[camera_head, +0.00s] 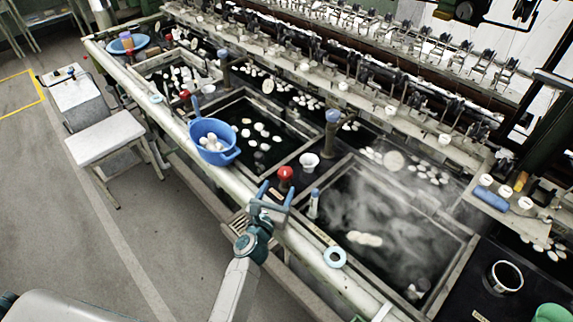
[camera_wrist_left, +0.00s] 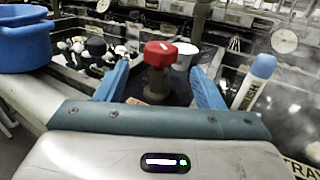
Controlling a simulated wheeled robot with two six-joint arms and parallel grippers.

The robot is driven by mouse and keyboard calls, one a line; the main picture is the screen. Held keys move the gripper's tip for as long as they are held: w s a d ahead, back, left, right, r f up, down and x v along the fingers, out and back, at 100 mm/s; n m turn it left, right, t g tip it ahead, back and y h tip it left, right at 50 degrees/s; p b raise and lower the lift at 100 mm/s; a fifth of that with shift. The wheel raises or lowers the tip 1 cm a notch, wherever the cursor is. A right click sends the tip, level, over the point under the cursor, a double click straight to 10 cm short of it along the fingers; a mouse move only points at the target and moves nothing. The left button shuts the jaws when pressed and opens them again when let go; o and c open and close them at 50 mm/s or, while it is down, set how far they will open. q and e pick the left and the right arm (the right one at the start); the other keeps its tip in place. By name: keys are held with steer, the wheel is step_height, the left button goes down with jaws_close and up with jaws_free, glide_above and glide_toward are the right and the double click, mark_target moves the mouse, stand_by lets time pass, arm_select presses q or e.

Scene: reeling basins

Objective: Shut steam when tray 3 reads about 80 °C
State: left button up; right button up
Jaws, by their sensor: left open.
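A red valve knob (camera_head: 286,174) on a brown stem stands on the dark strip between two basins. My left gripper (camera_head: 277,190) is open just in front of it. In the left wrist view the red knob (camera_wrist_left: 160,54) shows between the two blue fingers, which look apart from it; the exact depth is hard to tell. The right basin (camera_head: 452,262) steams, with pale cocoons in dark water. A white stick with a blue top (camera_head: 314,204) stands beside the gripper. No temperature reading is legible. My right gripper is out of view.
A blue bowl (camera_head: 228,156) of cocoons sits on the front rail to the left. A white cup (camera_head: 309,162) stands behind the knob. A pale blue ring (camera_head: 335,257) lies on the rail to the right. A stool (camera_head: 108,138) stands at left.

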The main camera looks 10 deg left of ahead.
mark_target(287, 170)
arm_select(q)
steer(key=w, duration=0.7)
steer(key=shift+w+d+f+b, duration=0.1)
steer(key=shift+w+d+b, duration=0.2)
steer(key=shift+d+b, duration=0.1)
steer(key=shift+w, duration=0.35)
steer(key=shift+w+d+r, duration=0.1)
steer(key=shift+w+r, duration=0.1)
steer(key=shift+c, duration=0.4)
